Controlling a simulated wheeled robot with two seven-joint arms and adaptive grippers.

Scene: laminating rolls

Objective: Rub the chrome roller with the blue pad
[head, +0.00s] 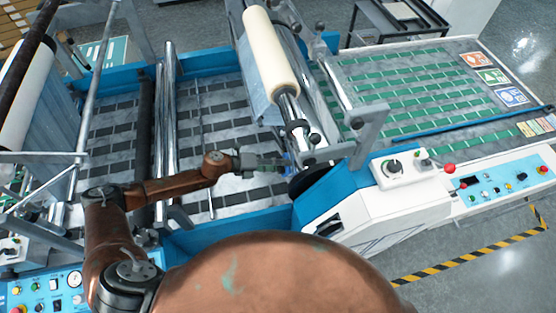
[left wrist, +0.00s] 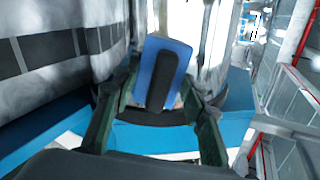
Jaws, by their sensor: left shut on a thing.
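The blue pad (left wrist: 178,55) has a dark strip down its middle and stands between the fingers of my left gripper (left wrist: 158,88). In the head view my left gripper (head: 268,162) reaches rightward over the machine bed, shut on the pad, of which only a bit of blue (head: 286,160) shows. A shiny chrome roller (left wrist: 216,45) rises right behind the pad in the left wrist view. I cannot tell whether the pad touches it. In the head view its near end is partly hidden by brackets and my gripper. My right gripper is not in view.
A cream roll (head: 270,55) is mounted above the machine's middle. A white control box (head: 395,168) and a blue side frame (head: 325,200) lie to the right. Green-striped belts (head: 420,90) fill the far right.

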